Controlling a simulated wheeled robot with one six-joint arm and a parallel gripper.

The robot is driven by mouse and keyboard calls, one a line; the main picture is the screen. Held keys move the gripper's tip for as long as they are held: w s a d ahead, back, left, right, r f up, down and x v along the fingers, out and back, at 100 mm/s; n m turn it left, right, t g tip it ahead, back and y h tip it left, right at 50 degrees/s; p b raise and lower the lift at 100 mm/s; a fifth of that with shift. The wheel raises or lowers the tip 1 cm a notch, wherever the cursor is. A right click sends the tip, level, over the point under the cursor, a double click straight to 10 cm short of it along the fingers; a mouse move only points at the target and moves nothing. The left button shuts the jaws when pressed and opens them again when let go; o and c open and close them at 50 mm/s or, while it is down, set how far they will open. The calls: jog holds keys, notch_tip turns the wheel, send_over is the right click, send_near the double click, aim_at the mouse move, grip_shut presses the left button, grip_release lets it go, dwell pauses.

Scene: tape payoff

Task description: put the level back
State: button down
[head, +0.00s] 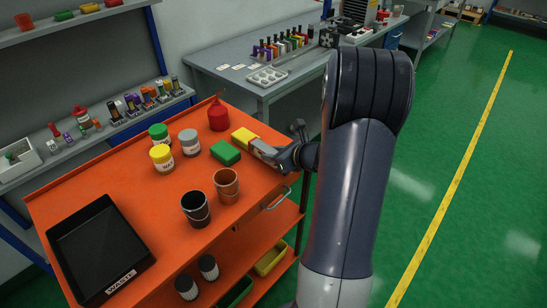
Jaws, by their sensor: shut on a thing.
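My gripper (264,149) is low over the right edge of the orange cart top. It is shut, and a yellow block-shaped thing (243,137) shows at its fingertips, in line with them. This yellow thing may be the level, but its markings are too small to tell. A green block (225,153) lies on the cart just left of the fingers. My arm and the gripper hide part of what is held. I cannot tell whether the yellow thing touches the cart top.
The orange cart (120,183) holds a red bottle (218,116), lidded jars (161,157), a black cup (195,208), a copper cup (227,185) and a black waste tray (99,251). A grey bench (221,62) stands behind. Green floor (450,110) is clear at right.

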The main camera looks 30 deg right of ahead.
jog(key=shift+f, duration=0.55)
jog(key=shift+f, duration=0.1)
jog(key=shift+f, duration=0.15)
jog(key=c, duration=1)
grip_release()
jog(key=shift+c, duration=0.2)
jog(key=shift+r, duration=0.2)
jog(key=shift+s+r, duration=0.15)
jog(key=shift+r, duration=0.05)
jog(key=v, duration=1.1)
jog(key=shift+s, duration=0.35)
